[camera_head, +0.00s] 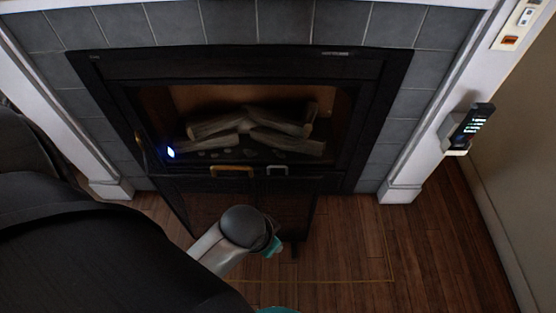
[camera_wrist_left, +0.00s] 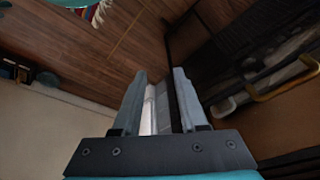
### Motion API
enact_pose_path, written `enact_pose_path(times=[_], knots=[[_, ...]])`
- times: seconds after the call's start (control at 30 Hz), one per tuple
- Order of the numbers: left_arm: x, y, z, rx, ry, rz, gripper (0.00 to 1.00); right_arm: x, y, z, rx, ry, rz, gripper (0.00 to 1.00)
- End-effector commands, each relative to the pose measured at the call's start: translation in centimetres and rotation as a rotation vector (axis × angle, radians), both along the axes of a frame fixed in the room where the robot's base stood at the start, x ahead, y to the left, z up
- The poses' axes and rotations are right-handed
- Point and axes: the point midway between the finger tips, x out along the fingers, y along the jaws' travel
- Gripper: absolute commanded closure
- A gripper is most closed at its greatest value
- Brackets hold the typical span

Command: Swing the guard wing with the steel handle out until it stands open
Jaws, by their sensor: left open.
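The dark mesh fire guard (camera_head: 290,200) stands in front of the fireplace. Its steel handle (camera_head: 277,169) is at the top, just right of a brass handle (camera_head: 231,171). The two handles sit side by side, and the wings look closed. In the left wrist view the steel handle (camera_wrist_left: 222,107) and brass handle (camera_wrist_left: 285,85) lie right of the fingers. My left gripper (camera_head: 294,249) is low in front of the guard, below the steel handle and apart from it. Its fingers (camera_wrist_left: 160,75) are open with nothing held between them. My right gripper is not in view.
The fireplace (camera_head: 250,100) holds several logs, with a blue light at its left. White mantel legs (camera_head: 405,188) stand on both sides. A small dark device (camera_head: 472,127) is on the right leg. Wood floor (camera_head: 350,240) is clear at front right.

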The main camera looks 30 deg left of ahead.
Motion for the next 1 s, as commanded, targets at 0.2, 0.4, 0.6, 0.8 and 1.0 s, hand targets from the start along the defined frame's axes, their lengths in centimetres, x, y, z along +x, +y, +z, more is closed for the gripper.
enact_pose_path(times=[0.2, 0.4, 0.6, 0.8, 1.0], knots=[[2.0, -1.8, 6.3, -0.018, -0.045, -0.143, 0.58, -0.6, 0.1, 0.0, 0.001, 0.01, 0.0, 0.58], [4.7, -3.3, 7.7, -0.004, -0.053, -0.344, 0.58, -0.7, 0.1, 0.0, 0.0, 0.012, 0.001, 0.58], [8.4, -3.0, 8.1, 0.057, -0.036, -0.546, 0.58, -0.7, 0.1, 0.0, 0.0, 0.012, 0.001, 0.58], [12.9, 0.6, 8.9, 0.172, 0.031, -0.717, 0.58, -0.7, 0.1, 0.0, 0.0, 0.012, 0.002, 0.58], [16.4, 5.9, 10.9, 0.264, 0.107, -0.775, 0.58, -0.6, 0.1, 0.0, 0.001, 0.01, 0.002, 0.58]])
